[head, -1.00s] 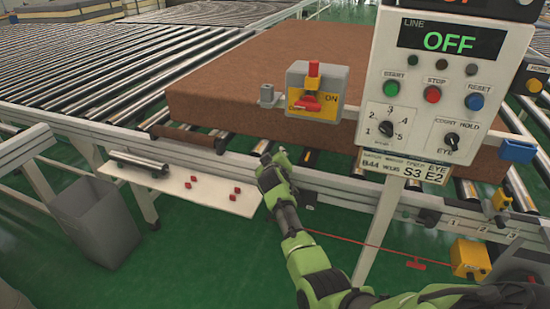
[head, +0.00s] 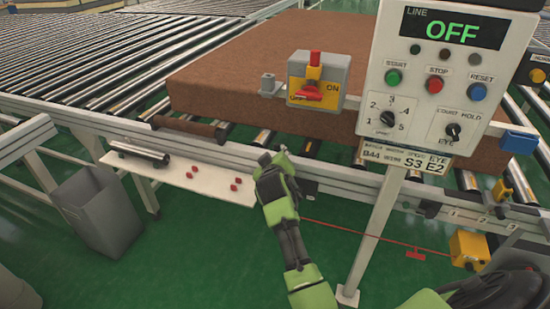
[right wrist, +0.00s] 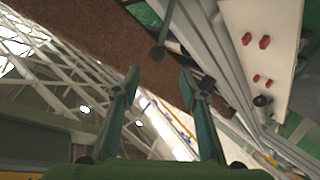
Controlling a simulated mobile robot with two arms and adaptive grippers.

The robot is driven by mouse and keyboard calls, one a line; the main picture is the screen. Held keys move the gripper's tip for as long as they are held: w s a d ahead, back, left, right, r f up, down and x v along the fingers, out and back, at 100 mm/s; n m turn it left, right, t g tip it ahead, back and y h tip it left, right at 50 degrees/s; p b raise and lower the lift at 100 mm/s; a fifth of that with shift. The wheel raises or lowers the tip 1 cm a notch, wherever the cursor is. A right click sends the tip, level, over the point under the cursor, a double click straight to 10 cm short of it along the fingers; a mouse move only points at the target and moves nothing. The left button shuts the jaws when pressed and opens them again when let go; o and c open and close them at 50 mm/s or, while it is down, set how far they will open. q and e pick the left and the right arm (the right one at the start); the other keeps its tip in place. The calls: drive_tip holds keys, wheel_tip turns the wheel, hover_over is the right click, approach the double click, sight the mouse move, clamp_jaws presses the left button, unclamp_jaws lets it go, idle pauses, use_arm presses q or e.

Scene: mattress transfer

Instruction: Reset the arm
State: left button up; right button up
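My right gripper (head: 272,158) shows at the front rail of the conveyor in the head view, at the end of my green and dark arm. In the right wrist view its two fingers (right wrist: 159,80) are spread apart with nothing between them. The brown mattress block (head: 240,85) lies on the rollers behind it. It also shows in the right wrist view (right wrist: 70,35). My left gripper is not in view.
A control panel (head: 428,110) reading OFF stands on a post right of my arm. A red-handled switch box (head: 335,72) is at the block's front. A white shelf (head: 200,180) with small red pieces and a grey bin (head: 105,215) are left. Green floor is open below.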

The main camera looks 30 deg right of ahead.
drive_tip(key=shift+s+a+r, duration=0.2)
drive_tip(key=shift+s+a, duration=0.05)
drive_tip(key=shift+s, duration=0.2)
